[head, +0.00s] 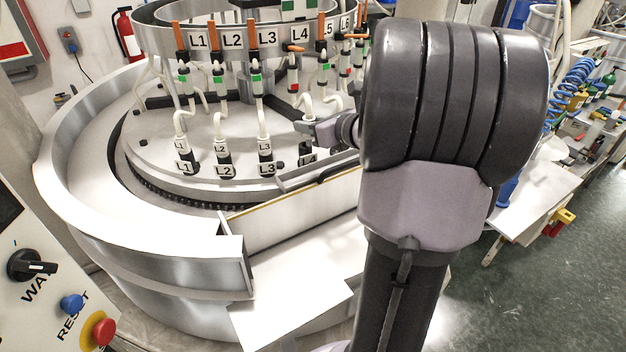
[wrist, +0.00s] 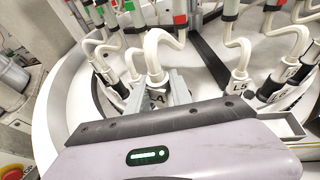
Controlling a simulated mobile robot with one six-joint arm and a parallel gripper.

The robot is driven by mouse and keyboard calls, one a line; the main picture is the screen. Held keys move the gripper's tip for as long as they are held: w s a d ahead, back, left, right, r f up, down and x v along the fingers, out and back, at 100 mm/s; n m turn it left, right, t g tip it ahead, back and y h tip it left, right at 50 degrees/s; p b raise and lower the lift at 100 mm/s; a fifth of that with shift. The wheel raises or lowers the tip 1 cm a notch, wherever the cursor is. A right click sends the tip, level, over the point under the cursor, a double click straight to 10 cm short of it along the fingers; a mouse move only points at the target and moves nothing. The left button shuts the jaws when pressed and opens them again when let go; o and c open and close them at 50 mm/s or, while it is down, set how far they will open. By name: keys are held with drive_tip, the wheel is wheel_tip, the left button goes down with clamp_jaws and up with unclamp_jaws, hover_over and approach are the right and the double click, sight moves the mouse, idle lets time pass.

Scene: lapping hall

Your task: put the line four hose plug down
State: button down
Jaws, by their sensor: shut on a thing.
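The line four hose plug (wrist: 157,97), with a "4" showing on its label, is held between the grey fingers of my gripper (wrist: 165,92) in the wrist view. A white hose (wrist: 155,55) bends up from its top. In the head view my gripper (head: 318,131) reaches in from the right over the round plate, shut at the line four hose.
Plugs L1 (head: 185,168), L2 (head: 224,170) and L3 (head: 265,168) stand upright on the plate to the left. L5 (wrist: 239,86) stands close on the right in the wrist view. Line four's orange valve handle (head: 294,48) lies sideways, with a red marker below. An open guard wall (head: 245,270) is in front.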

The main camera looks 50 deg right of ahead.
drive_tip(key=f, duration=0.3)
drive_tip(key=d+f+b, duration=0.1)
drive_tip(key=f, duration=0.2)
drive_tip(key=f+b, duration=0.1)
drive_tip(key=f, duration=0.3)
drive_tip(key=shift+s+d, duration=0.15)
drive_tip(key=shift+s, duration=0.15)
drive_tip(key=shift+d+f, duration=0.1)
drive_tip(key=shift+d, duration=0.1)
drive_tip(key=shift+a+f+b, duration=0.1)
drive_tip(key=shift+a+b, duration=0.05)
drive_tip(key=shift+b, duration=0.25)
drive_tip(key=c, duration=1.1)
unclamp_jaws()
drive_tip(key=shift+c, duration=0.2)
